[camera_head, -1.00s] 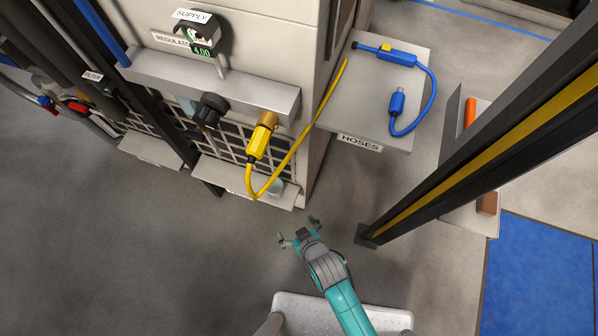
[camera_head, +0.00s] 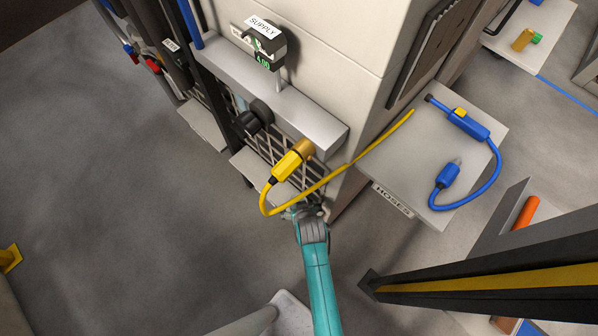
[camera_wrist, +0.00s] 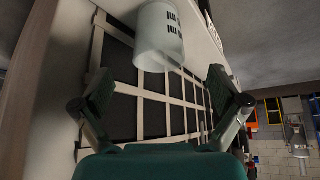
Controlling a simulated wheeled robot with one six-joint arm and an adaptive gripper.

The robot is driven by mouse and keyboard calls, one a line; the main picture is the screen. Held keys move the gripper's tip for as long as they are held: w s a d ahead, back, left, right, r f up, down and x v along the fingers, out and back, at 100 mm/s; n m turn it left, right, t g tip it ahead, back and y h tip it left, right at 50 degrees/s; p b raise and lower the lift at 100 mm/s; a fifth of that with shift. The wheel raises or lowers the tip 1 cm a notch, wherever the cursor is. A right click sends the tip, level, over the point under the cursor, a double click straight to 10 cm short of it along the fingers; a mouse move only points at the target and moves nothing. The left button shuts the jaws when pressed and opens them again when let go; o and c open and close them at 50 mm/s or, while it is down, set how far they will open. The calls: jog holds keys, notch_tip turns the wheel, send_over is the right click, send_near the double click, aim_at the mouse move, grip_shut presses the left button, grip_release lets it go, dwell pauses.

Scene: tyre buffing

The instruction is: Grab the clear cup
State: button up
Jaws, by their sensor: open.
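The clear cup (camera_wrist: 158,42) shows in the wrist view as a pale, see-through cylinder with dark "ml" markings. It is at the top centre, beyond the fingertips and roughly in line with the gap between them. My gripper (camera_wrist: 160,82) is open and empty, its fingers apart on both sides and not touching the cup. In the head view my gripper (camera_head: 306,210) is at the right end of the low shelf (camera_head: 250,174) under the supply cabinet.
The yellow hose (camera_head: 318,188) loops down from its connector just above my gripper. The grid panel (camera_wrist: 152,105) lies behind the fingers in the wrist view. The HOSES table (camera_head: 415,160) with a blue hose (camera_head: 490,180) is to the right, and a dark post (camera_head: 480,280) crosses the lower right.

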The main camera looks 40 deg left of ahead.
aim_at(297, 199)
jog(key=x, duration=0.4)
jog(key=shift+w+a, duration=0.35)
jog(key=shift+w, duration=0.05)
jog(key=shift+w+a+f, duration=0.1)
jog(key=shift+a+f, duration=0.05)
jog(key=shift+f, duration=0.2)
jog(key=c, duration=1.2)
